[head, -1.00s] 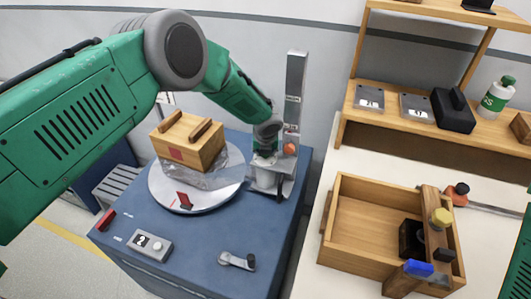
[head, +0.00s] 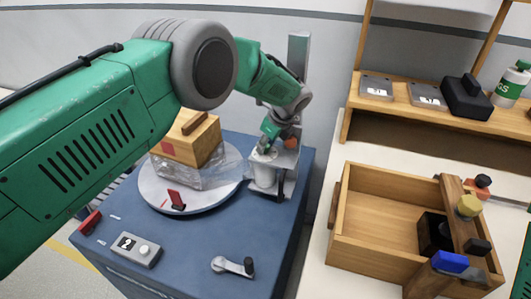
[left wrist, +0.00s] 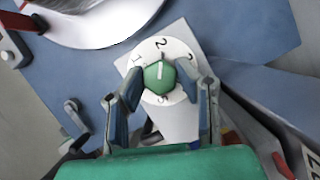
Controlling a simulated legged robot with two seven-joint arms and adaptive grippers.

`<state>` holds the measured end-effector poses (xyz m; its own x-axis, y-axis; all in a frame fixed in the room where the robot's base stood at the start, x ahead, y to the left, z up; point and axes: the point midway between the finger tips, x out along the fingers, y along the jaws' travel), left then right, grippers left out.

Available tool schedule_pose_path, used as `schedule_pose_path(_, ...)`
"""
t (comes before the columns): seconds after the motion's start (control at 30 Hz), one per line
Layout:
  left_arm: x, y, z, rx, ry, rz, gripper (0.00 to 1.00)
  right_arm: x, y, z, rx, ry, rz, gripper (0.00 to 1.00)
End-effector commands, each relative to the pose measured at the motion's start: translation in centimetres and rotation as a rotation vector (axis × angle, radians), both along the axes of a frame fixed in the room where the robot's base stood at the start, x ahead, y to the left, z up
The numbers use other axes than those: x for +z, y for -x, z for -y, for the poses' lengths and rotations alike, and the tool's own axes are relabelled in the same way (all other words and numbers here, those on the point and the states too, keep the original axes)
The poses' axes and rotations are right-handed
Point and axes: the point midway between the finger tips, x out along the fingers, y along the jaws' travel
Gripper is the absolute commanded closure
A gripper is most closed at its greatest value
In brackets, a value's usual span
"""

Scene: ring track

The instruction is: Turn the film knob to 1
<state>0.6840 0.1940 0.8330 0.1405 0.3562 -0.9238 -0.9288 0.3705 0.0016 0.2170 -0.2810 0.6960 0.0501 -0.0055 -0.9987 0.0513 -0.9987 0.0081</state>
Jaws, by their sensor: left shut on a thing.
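The film knob (left wrist: 159,77) is green with a white pointer mark, at the centre of a white numbered dial (left wrist: 180,48) in the left wrist view. The mark points up, close to the 2; the 1 is to its left and the 3 to its right. My left gripper (left wrist: 160,84) has a finger on each side of the knob and is shut on it. In the head view my left gripper (head: 266,147) is at the white-topped unit beside the grey post (head: 298,60), hiding the knob. My right gripper is not in view.
A wooden box (head: 187,143) with clear film stands on the round turntable (head: 185,207). A small grey box marked 2 (head: 135,250) and a crank (head: 232,265) are on the blue top. A wooden tray (head: 360,253) stands at right, below a shelf (head: 400,107).

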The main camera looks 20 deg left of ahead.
Motion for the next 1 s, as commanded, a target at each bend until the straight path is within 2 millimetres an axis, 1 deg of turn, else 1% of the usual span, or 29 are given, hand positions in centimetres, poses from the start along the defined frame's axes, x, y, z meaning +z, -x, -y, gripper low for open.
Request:
schedule_pose_path(0.03, -0.4, -0.1, 0.3, 0.030, 0.005, 0.004, 1.00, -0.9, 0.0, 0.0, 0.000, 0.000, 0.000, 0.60)
schedule_pose_path(0.1, -0.4, -0.1, 0.3, 0.073, 0.006, 0.004, 1.00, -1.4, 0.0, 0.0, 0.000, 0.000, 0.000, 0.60)
schedule_pose_path(0.33, -0.2, -0.2, 0.3, 0.174, 0.005, 0.003, 1.00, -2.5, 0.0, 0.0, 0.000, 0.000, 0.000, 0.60)
schedule_pose_path(0.53, -0.1, -0.2, 0.3, 0.214, 0.007, 0.004, 1.00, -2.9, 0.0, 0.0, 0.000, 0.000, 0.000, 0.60)
schedule_pose_path(0.97, 0.0, -0.2, 0.4, 0.221, 0.007, 0.005, 1.00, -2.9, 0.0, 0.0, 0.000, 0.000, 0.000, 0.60)
schedule_pose_path(1.0, 0.0, -0.3, 0.3, 0.220, 0.007, 0.005, 0.62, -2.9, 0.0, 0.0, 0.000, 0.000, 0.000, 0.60)
